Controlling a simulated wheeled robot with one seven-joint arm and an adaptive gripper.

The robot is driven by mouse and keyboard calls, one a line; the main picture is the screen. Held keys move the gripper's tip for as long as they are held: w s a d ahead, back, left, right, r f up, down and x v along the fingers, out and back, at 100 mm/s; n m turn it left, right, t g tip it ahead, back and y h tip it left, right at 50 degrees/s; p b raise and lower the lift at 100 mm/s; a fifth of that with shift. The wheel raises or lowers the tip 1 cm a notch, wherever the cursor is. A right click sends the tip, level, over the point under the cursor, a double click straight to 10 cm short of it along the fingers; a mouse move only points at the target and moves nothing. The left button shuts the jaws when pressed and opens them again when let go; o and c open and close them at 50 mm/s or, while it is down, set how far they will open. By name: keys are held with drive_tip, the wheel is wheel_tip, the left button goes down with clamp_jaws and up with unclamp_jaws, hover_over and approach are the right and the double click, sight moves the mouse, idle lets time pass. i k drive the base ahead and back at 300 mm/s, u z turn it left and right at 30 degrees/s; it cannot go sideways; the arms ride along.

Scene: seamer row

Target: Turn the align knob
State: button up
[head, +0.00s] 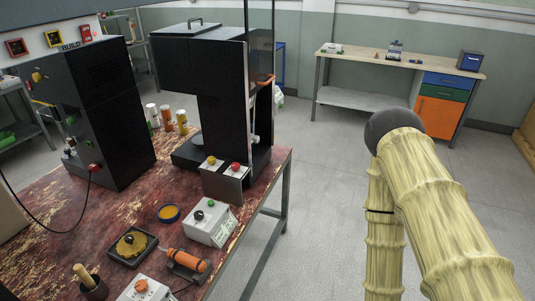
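Several knobs show in the head view, and I cannot read which one is labelled align. A white control box (211,222) on the worn red bench has a dark knob (199,215) on its top. A second white box (146,291) at the bottom edge has an orange knob (141,286) and is partly cut off. A yellow knob (37,77) sits on the face of the tall black machine at left. My arm, in a pale yellow sleeve, is at the right, well apart from the bench. My gripper is not in view.
A black seamer-like machine (222,110) stands on the bench (60,235), with a yellow and a red button in front. An orange tool (187,261), a black tray (148,254) and a cup (93,288) crowd the bench front. Floor (315,190) right of the bench is clear.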

sight(212, 159)
drive_tip(key=z, duration=0.95)
drive_tip(key=i, duration=1)
drive_tip(key=u, duration=1.8)
